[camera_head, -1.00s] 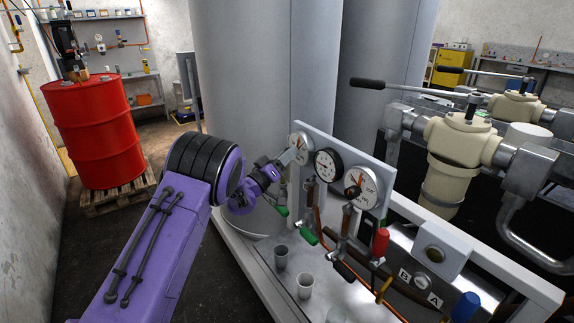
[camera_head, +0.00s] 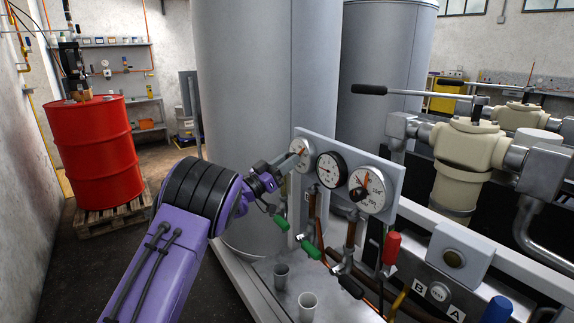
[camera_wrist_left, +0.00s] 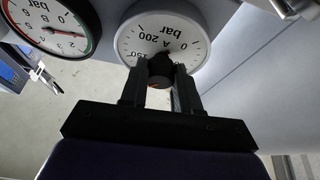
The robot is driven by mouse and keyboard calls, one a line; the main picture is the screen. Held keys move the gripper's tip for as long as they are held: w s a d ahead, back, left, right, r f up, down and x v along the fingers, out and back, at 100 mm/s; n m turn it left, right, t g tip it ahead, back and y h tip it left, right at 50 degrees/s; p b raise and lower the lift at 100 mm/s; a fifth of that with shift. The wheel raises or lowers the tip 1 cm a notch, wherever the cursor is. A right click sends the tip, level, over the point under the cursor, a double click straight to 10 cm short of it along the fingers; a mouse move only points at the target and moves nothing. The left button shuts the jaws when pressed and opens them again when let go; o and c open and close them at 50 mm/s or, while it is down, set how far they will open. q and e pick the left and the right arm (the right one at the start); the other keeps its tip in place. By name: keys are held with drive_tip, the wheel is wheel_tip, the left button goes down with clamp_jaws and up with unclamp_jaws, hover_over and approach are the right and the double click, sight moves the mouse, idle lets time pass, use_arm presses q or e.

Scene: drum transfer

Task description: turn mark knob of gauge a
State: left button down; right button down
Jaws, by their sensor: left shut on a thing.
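Gauge A (camera_wrist_left: 140,42) has a white dial marked "A" and "bar", shown upside down in the left wrist view. In the head view it is the leftmost dial (camera_head: 302,146) on the grey panel, partly covered by my gripper. Its dark mark knob (camera_wrist_left: 160,68) sits at the dial's middle. My left gripper (camera_wrist_left: 160,82) is shut on this knob, with one finger on each side. In the head view my left gripper (camera_head: 289,163) reaches the dial from the left. My right gripper is in neither view.
A black-rimmed gauge (camera_head: 331,169) and another white gauge (camera_head: 375,184) sit to the right on the panel (camera_head: 345,150). Green-handled valves (camera_head: 311,249) hang below. Two cups (camera_head: 307,306) stand beneath. Large grey tanks (camera_head: 265,80) rise behind; a red drum (camera_head: 95,150) is far left.

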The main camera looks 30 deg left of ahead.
use_arm(q)
drive_tip(key=c, duration=0.8)
unclamp_jaws()
drive_tip(key=b+v, duration=0.3)
drive_tip(key=v, duration=0.7)
drive_tip(key=shift+s+a+f, duration=0.15)
drive_tip(key=shift+s, duration=0.1)
